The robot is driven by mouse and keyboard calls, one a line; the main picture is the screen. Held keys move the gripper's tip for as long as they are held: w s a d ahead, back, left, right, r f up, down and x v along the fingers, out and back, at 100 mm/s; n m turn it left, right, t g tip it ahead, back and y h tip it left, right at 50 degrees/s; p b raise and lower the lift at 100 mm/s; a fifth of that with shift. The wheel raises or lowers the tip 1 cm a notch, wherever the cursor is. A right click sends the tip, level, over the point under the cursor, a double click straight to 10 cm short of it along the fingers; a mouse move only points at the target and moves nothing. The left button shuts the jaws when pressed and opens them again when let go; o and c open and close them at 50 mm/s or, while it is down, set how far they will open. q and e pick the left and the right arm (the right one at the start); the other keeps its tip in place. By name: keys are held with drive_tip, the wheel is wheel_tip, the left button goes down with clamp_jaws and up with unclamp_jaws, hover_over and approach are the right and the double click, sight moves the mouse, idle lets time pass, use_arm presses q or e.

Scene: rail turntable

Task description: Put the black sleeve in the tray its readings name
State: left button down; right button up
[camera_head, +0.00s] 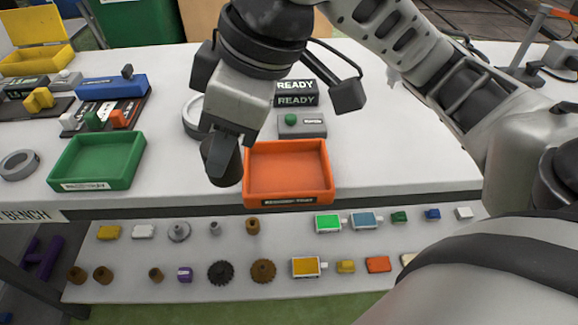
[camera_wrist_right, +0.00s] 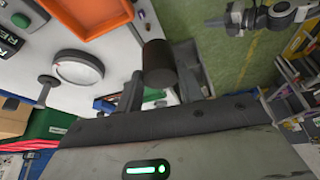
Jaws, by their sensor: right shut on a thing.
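My right gripper (camera_head: 228,138) points down over the bench, shut on the black sleeve (camera_head: 223,167). The sleeve hangs just left of the orange tray (camera_head: 288,175) and right of the green tray (camera_head: 97,162). In the right wrist view the dark, cylindrical sleeve (camera_wrist_right: 159,62) sits at the fingertips. Both trays look empty, and their front labels are too small to read surely. A two-line display (camera_head: 296,93) reads READY on both lines. A round dial (camera_wrist_right: 78,68) is partly hidden by the gripper in the head view. My left gripper is not seen.
A grey box with a green button (camera_head: 302,125) stands behind the orange tray. A blue device (camera_head: 110,87) and a yellow bin (camera_head: 37,60) are at the left. A lower shelf (camera_head: 215,291) holds several small parts. The bench right of the orange tray is clear.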

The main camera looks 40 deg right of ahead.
drive_tip(key=w+d+f+b, duration=0.1)
drive_tip(key=d+f, duration=0.2)
drive_tip(key=w+d+f+b, duration=0.1)
drive_tip(key=w+d+f, duration=0.1)
drive_tip(key=d+f, duration=0.1)
drive_tip(key=w+d+f+b, duration=0.1)
drive_tip(key=d+f, duration=0.2)
drive_tip(key=d, duration=0.2)
drive_tip(key=shift+w+d, duration=0.15)
drive_tip(key=shift+d, duration=0.1)
drive_tip(key=shift+d+f+b, duration=0.2)
drive_tip(key=shift+f+b, duration=0.45)
drive_tip(key=shift+f, duration=0.6)
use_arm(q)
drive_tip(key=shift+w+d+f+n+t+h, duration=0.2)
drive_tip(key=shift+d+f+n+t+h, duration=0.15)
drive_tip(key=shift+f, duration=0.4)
use_arm(e)
drive_tip(key=shift+f, duration=0.45)
drive_tip(key=shift+f, duration=0.15)
drive_tip(key=o, duration=1.2)
drive_tip(key=shift+c, duration=0.2)
